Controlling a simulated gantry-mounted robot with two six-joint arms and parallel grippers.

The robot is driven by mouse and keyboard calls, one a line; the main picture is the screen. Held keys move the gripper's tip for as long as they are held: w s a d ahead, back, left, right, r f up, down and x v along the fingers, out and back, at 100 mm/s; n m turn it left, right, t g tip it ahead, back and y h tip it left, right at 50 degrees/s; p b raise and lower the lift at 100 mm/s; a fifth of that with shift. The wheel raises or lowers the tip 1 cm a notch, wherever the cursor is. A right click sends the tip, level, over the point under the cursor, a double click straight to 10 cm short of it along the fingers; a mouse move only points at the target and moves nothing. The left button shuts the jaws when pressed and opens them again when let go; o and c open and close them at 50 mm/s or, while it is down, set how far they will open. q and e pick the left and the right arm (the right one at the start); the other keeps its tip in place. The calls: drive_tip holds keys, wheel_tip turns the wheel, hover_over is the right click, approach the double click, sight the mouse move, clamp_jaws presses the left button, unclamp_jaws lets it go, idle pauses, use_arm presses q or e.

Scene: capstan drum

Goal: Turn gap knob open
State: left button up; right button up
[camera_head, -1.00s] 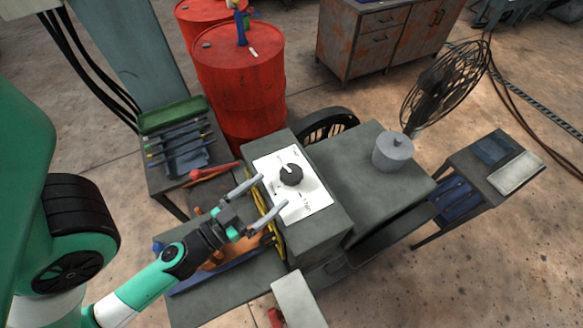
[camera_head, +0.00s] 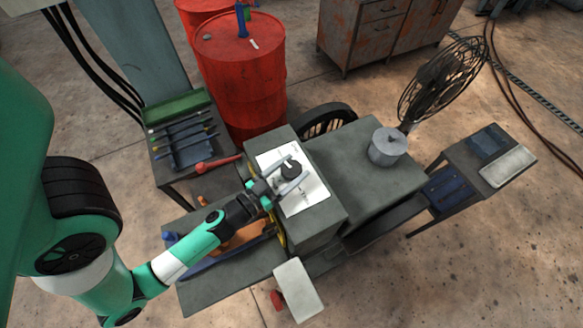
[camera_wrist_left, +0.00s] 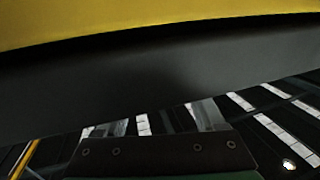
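The gap knob is a round black knob (camera_head: 291,168) with a white pointer mark. It sits on a white dial plate (camera_head: 304,200) with dark markings, on top of a grey-green cabinet (camera_head: 328,222). My left gripper (camera_head: 294,171) reaches in from the left, its grey fingers on opposite sides of the knob. They look closed in against it, though the contact is partly hidden. The wrist view shows the finger bases (camera_wrist_left: 206,115) below a dark surface and a yellow band; the knob is not visible there. My right gripper is not in view.
A lidded grey pot (camera_head: 388,147) stands on the grey bench right of the cabinet. A tool tray (camera_head: 185,143) lies at left, near a red-handled tool (camera_head: 219,163). Red drums (camera_head: 240,80) and a fan (camera_head: 443,80) stand behind. A pale block (camera_head: 298,290) is in front.

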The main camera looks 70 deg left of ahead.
use_arm(q)
drive_tip(key=c, duration=0.6)
drive_tip(key=shift+a+r+p, duration=0.15)
drive_tip(key=shift+r+p, duration=0.15)
drive_tip(key=shift+p, duration=0.2)
drive_tip(key=m+h+p, duration=0.1)
drive_tip(key=p, duration=0.1)
drive_tip(key=shift+a+r+t+p, duration=0.1)
drive_tip(key=shift+r+t+p, duration=0.2)
drive_tip(key=shift+r+p, duration=0.05)
drive_tip(key=shift+f+h+p, duration=0.15)
drive_tip(key=shift+h+p, duration=0.15)
drive_tip(key=shift+h, duration=0.2)
drive_tip(key=shift+f+m+t+h+b, duration=0.25)
drive_tip(key=shift+m+t+h+b, duration=0.15)
drive_tip(key=shift+m+h, duration=0.4)
drive_tip(key=shift+d+f+h, duration=0.1)
drive_tip(key=shift+d+h, duration=0.1)
drive_tip(key=shift+h, duration=0.2)
drive_tip(key=shift+f, duration=0.1)
drive_tip(key=o, duration=1.4)
drive_tip(key=shift+c, duration=0.2)
drive_tip(key=shift+s+d+m, duration=0.1)
drive_tip(key=shift+m, duration=0.2)
